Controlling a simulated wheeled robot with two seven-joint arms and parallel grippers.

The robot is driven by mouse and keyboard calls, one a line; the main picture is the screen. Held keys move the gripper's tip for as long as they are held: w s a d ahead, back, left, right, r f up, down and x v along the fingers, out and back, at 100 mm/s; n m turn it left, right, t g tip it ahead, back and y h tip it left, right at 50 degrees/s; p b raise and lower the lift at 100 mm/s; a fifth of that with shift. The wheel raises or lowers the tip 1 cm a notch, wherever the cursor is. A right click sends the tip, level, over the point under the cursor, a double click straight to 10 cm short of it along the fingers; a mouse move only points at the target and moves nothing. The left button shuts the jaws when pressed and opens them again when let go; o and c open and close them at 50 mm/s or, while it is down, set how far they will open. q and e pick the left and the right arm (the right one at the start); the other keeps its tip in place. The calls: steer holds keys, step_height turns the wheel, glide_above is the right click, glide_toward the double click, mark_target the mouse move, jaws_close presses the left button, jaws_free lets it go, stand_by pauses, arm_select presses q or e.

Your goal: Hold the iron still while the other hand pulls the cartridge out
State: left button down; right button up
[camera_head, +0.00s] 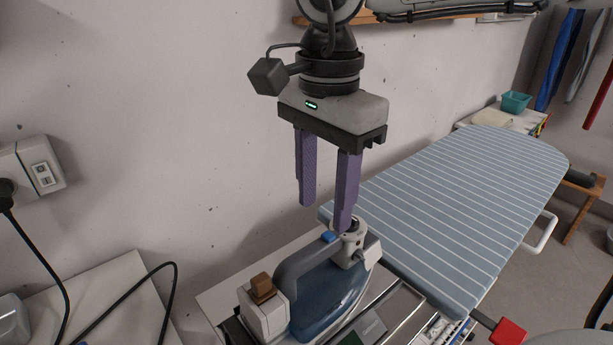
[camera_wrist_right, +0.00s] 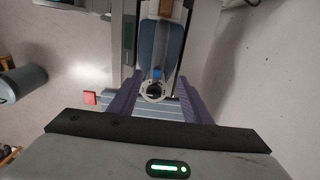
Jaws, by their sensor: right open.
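The iron (camera_head: 325,300) stands at the bottom centre of the head view, with a blue body and a dark grey handle. It also shows in the wrist view (camera_wrist_right: 160,45). A pale block with a brown tab (camera_head: 262,288), possibly the cartridge, is at its left end. A pale round fitting (camera_head: 352,240) is at its other end. My right gripper (camera_head: 325,216) points down, open and empty, its purple fingers near that fitting. In the wrist view the ring-shaped fitting (camera_wrist_right: 153,91) appears between the fingers; contact cannot be told. My left gripper is not in view.
A blue striped ironing board (camera_head: 460,200) extends to the right. A red block (camera_head: 508,332) is at the lower right. A wall socket (camera_head: 40,174) with black cables is at the left. The wall stands close behind my right gripper. A teal bin (camera_head: 515,102) is farther back.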

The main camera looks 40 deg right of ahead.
mark_target(325, 236)
steer(key=f, duration=0.1)
steer(key=s+f, duration=0.1)
steer(key=shift+f, duration=0.4)
step_height(325, 236, down, 5)
steer(key=shift+w+f, duration=0.15)
steer(key=shift+f, duration=0.7)
jaws_close()
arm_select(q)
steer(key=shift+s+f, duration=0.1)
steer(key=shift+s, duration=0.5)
arm_select(e)
steer(key=shift+w, duration=0.1)
stand_by(0.6)
